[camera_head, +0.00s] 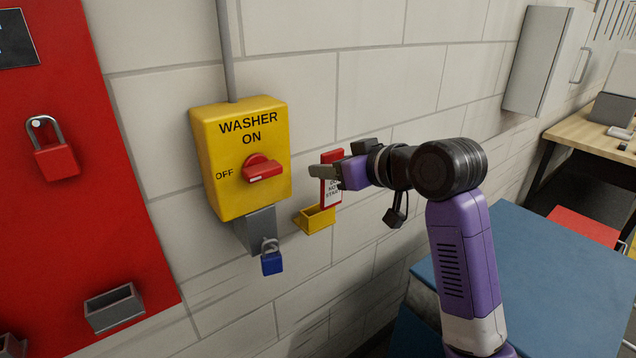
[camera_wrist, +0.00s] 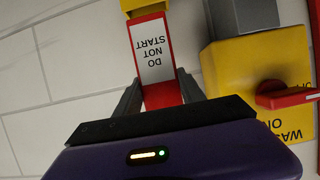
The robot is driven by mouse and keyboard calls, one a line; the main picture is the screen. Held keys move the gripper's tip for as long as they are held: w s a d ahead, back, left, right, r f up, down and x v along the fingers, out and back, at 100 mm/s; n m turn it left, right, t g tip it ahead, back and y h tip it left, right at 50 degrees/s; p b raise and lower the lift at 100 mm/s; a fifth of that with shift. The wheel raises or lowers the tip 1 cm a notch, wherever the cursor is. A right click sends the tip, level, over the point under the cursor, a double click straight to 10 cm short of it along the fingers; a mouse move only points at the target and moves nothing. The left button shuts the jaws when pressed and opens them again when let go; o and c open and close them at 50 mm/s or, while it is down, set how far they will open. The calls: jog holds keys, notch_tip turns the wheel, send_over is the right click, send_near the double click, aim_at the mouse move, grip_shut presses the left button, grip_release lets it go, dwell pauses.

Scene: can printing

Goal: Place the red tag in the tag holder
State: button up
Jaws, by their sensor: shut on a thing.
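The red tag (camera_head: 326,161), with a white "DO NOT START" label, hangs upright in my gripper (camera_head: 328,172) by its upper part. In the wrist view the tag (camera_wrist: 160,95) sits between the two grey fingers (camera_wrist: 160,97), label facing the camera. The yellow tag holder (camera_head: 316,220) is a small open tray on the wall, below the tag. The tag's lower end meets the holder in the head view. The holder's edge (camera_wrist: 145,5) also shows at that end in the wrist view. I cannot tell whether the tag's end is inside it.
The yellow washer switch box (camera_head: 240,160) with its red knob (camera_head: 263,170) is left of the holder. A blue padlock (camera_head: 271,261) hangs beneath it. A red board (camera_head: 70,230) with a red padlock (camera_head: 53,150) is far left. A blue surface (camera_head: 540,270) lies at lower right.

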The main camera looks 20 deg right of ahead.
jog(key=p+x, duration=0.1)
jog(key=x, duration=0.3)
jog(key=shift+w+f, duration=0.25)
jog(key=shift+w, duration=0.05)
notch_tip(320, 180, down, 4)
jog(key=shift+f+p, duration=0.2)
jog(key=shift+p, duration=0.35)
jog(key=shift+w+a+f+p, duration=0.1)
jog(key=shift+a+f+p, duration=0.05)
jog(key=shift+p, duration=0.15)
jog(key=shift+f, duration=0.15)
jog(key=shift+f, duration=0.2)
jog(key=o, duration=1.3)
